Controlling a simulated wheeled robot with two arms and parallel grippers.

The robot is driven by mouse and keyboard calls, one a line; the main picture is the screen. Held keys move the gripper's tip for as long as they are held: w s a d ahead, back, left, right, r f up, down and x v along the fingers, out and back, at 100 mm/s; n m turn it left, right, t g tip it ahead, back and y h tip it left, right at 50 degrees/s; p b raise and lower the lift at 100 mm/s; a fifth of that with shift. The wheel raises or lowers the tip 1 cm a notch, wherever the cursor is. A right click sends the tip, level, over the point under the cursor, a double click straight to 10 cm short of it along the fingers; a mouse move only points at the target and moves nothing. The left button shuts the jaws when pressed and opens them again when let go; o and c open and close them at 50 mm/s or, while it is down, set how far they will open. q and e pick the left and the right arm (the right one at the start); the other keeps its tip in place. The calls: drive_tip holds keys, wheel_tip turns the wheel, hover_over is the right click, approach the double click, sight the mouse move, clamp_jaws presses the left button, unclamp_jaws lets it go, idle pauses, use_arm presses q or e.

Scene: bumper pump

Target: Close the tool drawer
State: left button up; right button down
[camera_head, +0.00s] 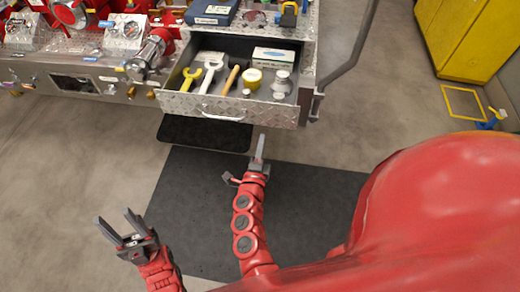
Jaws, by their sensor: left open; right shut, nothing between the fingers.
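The tool drawer (180,102) is pulled out from the metal cabinet, its diamond-plate front and light handle (222,117) facing me. Inside lie a yellow wrench (190,78), a silver wrench (209,76), a wooden-handled tool (232,79), a yellow tape roll (252,77), a box (273,56) and small metal parts. My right gripper (261,138) is shut and empty, just in front of the drawer front, right of the handle; I cannot tell if it touches. My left gripper (117,220) is open and empty, lower left, well away from the drawer.
A bench with red fittings and gauges (125,30) runs left of the drawer. A blue case (212,12) sits on top. A grey rail (350,55) stands right of the cabinet. A yellow cabinet (470,40) is at upper right. Dark mats (190,190) cover clear floor.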

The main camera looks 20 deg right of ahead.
sight(267, 116)
drive_tip(key=p+x, duration=0.2)
drive_tip(key=x, duration=0.5)
drive_tip(key=shift+w+d+r, duration=0.15)
drive_tip(key=shift+w+d, duration=0.2)
drive_tip(key=shift+w, duration=0.1)
